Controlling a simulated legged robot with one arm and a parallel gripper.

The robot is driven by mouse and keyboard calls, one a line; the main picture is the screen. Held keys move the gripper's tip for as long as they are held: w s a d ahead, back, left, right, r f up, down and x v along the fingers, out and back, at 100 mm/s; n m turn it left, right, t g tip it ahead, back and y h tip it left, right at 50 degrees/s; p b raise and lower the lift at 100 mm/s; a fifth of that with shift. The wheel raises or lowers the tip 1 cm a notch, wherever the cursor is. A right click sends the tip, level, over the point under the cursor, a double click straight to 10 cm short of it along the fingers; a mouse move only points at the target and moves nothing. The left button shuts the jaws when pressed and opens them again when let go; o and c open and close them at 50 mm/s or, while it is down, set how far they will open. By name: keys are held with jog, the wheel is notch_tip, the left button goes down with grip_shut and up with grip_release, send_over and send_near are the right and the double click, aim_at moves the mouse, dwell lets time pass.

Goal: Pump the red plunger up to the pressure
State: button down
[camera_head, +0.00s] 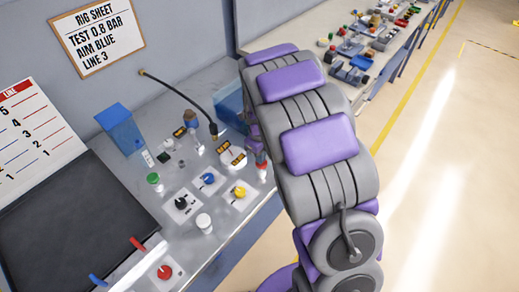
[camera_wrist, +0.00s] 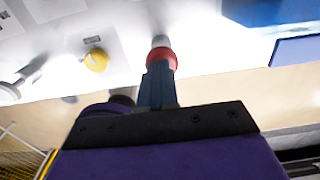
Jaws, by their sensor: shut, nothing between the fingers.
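The red plunger (camera_wrist: 162,57) is in the wrist view, just beyond my fingertips, with a pale grey tip or stem past it. In the head view a red-topped white part (camera_head: 262,170), which looks like the same plunger, stands at the bench's right edge under my arm. My gripper (camera_wrist: 159,72) is shut and empty, its fingertips right at the red plunger; I cannot tell whether they touch. In the head view my arm hides most of the gripper. No pressure reading is legible.
A rig sheet (camera_head: 96,38) reads "TEST 0.8 BAR, AIM BLUE, LINE 3". The bench holds yellow (camera_head: 239,192), blue (camera_head: 208,179) and black (camera_head: 181,203) knobs, a green-capped part (camera_head: 154,180), a blue container (camera_head: 121,130) and a dark hose (camera_head: 182,92). Open floor lies right.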

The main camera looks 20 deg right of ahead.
jog(key=shift+d+f, duration=0.25)
jog(key=shift+f, duration=0.05)
